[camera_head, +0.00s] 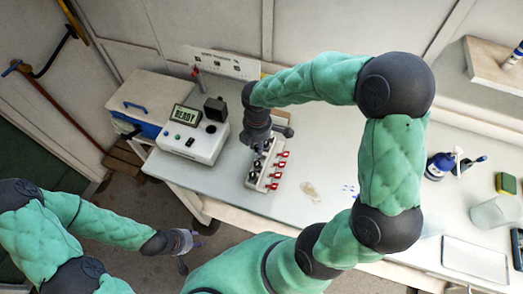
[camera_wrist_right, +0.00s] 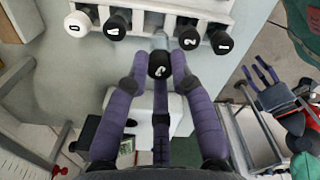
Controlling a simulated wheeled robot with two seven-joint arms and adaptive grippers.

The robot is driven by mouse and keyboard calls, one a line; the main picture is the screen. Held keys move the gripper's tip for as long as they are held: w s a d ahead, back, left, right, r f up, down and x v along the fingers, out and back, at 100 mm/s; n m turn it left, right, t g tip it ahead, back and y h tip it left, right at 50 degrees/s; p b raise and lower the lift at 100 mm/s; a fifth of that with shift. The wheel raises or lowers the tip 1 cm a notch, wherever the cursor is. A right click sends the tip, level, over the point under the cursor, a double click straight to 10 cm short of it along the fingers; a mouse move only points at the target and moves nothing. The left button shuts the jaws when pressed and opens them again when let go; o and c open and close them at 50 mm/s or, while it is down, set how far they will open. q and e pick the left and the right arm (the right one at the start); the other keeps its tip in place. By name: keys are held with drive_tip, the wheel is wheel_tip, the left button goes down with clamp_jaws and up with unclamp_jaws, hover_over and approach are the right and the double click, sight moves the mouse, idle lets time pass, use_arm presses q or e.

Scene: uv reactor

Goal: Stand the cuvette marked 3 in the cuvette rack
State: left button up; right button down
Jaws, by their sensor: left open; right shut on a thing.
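The cuvette marked 3 (camera_wrist_right: 159,66) has a black cap with a white mark that looks like a 3. My right gripper (camera_wrist_right: 158,58) is shut around it, and its clear body points at the rack. The white cuvette rack (camera_head: 256,183) stands on the bench under my right gripper (camera_head: 262,143). In the right wrist view the rack (camera_wrist_right: 190,7) is at the top edge. The held cuvette is at the gap between two capped cuvettes; I cannot tell whether its foot is inside a slot. My left gripper (camera_head: 187,243) is open and empty, off the bench's front edge.
Other capped cuvettes stand in the rack, including those marked 1 (camera_wrist_right: 187,34) and 2 (camera_wrist_right: 221,42). Several red-and-white parts line its right side. The READY device (camera_head: 196,137) stands to its left. A bottle (camera_head: 440,165) and beaker (camera_head: 494,212) are far right.

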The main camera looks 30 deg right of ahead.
drive_tip(key=shift+d+f, duration=0.55)
drive_tip(key=shift+f, duration=0.1)
drive_tip(key=shift+d+f+b, duration=0.1)
drive_tip(key=shift+f+b, duration=0.3)
drive_tip(key=shift+f, duration=1.25)
drive_tip(key=shift+f, duration=0.1)
drive_tip(key=shift+f, duration=0.1)
drive_tip(key=c, duration=1.3)
unclamp_jaws()
drive_tip(key=shift+c, duration=0.2)
drive_tip(key=shift+r, duration=0.4)
wheel_tip(320, 180, up, 12)
drive_tip(key=p, duration=0.2)
drive_tip(key=shift+f, duration=0.2)
